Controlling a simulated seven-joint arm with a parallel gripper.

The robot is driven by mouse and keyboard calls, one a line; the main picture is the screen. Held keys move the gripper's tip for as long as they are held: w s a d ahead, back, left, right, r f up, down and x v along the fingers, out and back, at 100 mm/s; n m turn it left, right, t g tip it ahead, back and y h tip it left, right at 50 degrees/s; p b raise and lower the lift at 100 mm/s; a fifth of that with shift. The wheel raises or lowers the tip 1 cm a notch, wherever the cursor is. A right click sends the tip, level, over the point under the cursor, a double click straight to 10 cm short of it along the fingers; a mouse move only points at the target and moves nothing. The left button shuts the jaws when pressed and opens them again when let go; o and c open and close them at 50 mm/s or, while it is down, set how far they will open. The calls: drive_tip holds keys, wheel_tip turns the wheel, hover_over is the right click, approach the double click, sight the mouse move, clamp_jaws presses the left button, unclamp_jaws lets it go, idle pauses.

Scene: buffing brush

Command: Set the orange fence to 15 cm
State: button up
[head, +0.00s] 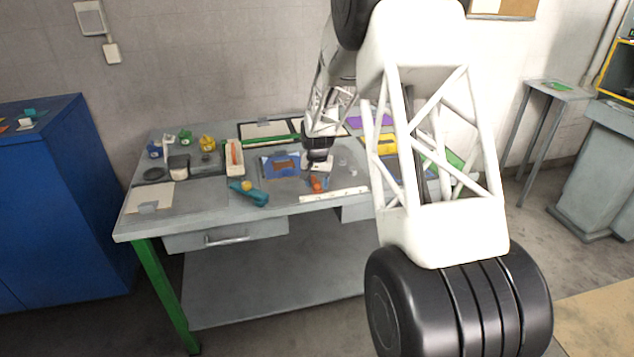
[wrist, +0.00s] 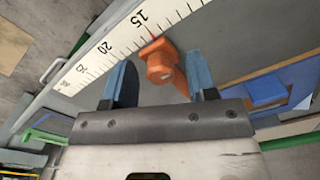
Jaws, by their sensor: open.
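The orange fence (head: 318,185) sits at the back edge of a white ruler (head: 335,194) on the workbench. In the wrist view the fence (wrist: 160,64) has a round knob, and its tip lies by the ruler (wrist: 112,45) close to the 15 mark. A thin red line shows on the ruler near 15; I cannot read the exact setting. My gripper (wrist: 160,75) is open, with one blue finger on each side of the fence and a visible gap to the left finger. The right finger is close to the fence; contact is unclear. In the head view my gripper (head: 317,167) is just above the fence.
A blue tray (head: 267,170) lies left of the gripper. A teal tool with a yellow knob (head: 247,190), an orange-handled item in a white tray (head: 234,155) and several small containers stand farther left. Purple, yellow and green pieces lie at right, partly behind my arm.

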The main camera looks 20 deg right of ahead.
drive_tip(key=shift+r, duration=0.1)
drive_tip(key=shift+r, duration=3.75)
drive_tip(key=shift+r, duration=0.1)
